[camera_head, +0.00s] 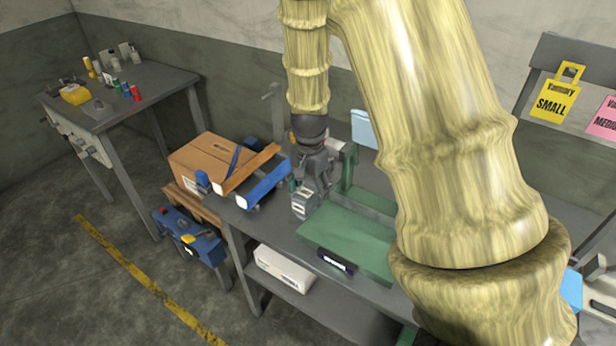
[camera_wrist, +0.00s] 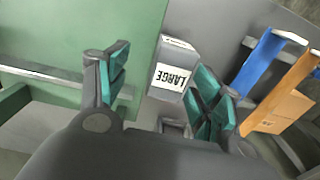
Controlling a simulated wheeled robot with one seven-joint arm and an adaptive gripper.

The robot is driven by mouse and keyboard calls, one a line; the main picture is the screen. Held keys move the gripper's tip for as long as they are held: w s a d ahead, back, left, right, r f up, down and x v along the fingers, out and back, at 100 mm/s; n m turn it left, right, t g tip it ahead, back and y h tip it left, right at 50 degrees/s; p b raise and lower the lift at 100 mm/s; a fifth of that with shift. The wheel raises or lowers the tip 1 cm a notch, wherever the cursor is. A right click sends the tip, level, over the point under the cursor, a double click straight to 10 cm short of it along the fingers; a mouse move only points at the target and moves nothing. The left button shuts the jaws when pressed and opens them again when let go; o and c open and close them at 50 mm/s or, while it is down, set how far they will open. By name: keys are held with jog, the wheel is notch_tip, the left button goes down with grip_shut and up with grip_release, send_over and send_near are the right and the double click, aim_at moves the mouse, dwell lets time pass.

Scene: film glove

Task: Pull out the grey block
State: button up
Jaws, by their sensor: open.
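The grey block (camera_wrist: 178,50) with a white "LARGE" label shows in the wrist view between my gripper's teal-padded fingers, closer to the right one. It also shows in the head view as a small grey block (camera_head: 301,206) on the workbench, just below my gripper (camera_head: 304,188). In the wrist view my gripper (camera_wrist: 162,72) is open, with a gap on the left side of the block. The near end of the block is partly hidden by the gripper. I cannot tell whether the right finger touches it.
A green plate (camera_head: 345,238) lies right of the block, with a green post behind it. Blue and orange bars (camera_head: 264,186) and a cardboard box (camera_head: 212,160) stand to the left. A white box (camera_head: 284,268) sits on the lower shelf. Another table (camera_head: 150,85) stands at back left.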

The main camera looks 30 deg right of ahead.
aim_at(304, 191)
jog(key=w+f, duration=0.1)
jog(key=f, duration=0.2)
jog(key=w+f, duration=0.1)
jog(key=shift+w+a+f+p, duration=0.1)
jog(key=shift+w+f+p, duration=0.2)
jog(key=shift+p, duration=0.1)
jog(key=shift+s+f, duration=0.2)
jog(key=shift+f, duration=0.1)
jog(key=shift+s+f, duration=0.25)
jog(key=shift+s, duration=0.4)
jog(key=shift+f, duration=0.15)
jog(key=shift+w+f, duration=0.45)
jog(key=shift+w, duration=0.1)
jog(key=shift+s+r, duration=0.15)
jog(key=shift+s, duration=0.05)
jog(key=shift+s+r, duration=0.1)
jog(key=shift+s, duration=0.05)
jog(key=c, duration=0.3)
jog(key=shift+p, duration=0.3)
jog(key=c, duration=0.9)
